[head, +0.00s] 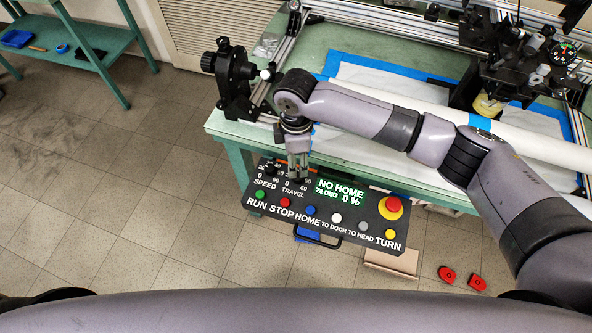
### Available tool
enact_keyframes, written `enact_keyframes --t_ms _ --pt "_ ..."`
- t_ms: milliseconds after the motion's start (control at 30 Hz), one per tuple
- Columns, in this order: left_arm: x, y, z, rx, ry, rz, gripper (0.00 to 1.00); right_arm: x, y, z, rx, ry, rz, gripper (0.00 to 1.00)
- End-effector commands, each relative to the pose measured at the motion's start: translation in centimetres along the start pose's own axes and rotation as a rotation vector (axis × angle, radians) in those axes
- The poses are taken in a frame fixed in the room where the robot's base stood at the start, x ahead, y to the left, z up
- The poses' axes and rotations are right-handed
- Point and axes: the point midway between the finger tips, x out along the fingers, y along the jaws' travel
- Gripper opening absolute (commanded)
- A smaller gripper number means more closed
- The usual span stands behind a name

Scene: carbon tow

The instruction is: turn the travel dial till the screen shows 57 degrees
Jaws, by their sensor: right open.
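The control panel (330,228) hangs at the table's front edge. Its screen (340,190) reads NO HOME, 72 DEG and 0 %. The travel dial (297,183) sits left of the screen above the word TRAVEL, mostly hidden by my right gripper. My right gripper (298,172) points down at the travel dial with its fingers open. I cannot tell whether the fingers touch the dial. My left gripper is not in view.
The green table (225,130) carries a long white tube (500,137) and a black machine head (520,65). Two red pieces (461,277) and a cardboard box (391,262) are below the panel.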

Motion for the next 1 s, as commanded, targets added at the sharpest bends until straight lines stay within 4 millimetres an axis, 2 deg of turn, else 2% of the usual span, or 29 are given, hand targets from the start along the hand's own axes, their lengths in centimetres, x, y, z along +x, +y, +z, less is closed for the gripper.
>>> enact_keyframes --t_ms 100,233,400,800,1000 --pt "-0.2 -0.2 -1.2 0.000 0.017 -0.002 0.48 2.6 -0.1 0.0 0.000 -0.002 -0.002 0.44" --pt "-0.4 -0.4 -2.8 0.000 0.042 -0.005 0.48 4.9 -0.1 0.0 0.001 -0.002 -0.002 0.44" --pt "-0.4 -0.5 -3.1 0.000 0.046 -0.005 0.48 6.9 0.0 0.0 -0.001 -0.001 0.000 0.44" --pt "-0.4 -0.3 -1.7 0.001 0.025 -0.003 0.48 7.7 0.0 -0.1 -0.001 0.000 0.001 0.44" --pt "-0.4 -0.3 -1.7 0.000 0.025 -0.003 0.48 7.7 0.0 0.0 -0.001 0.000 0.001 0.31"
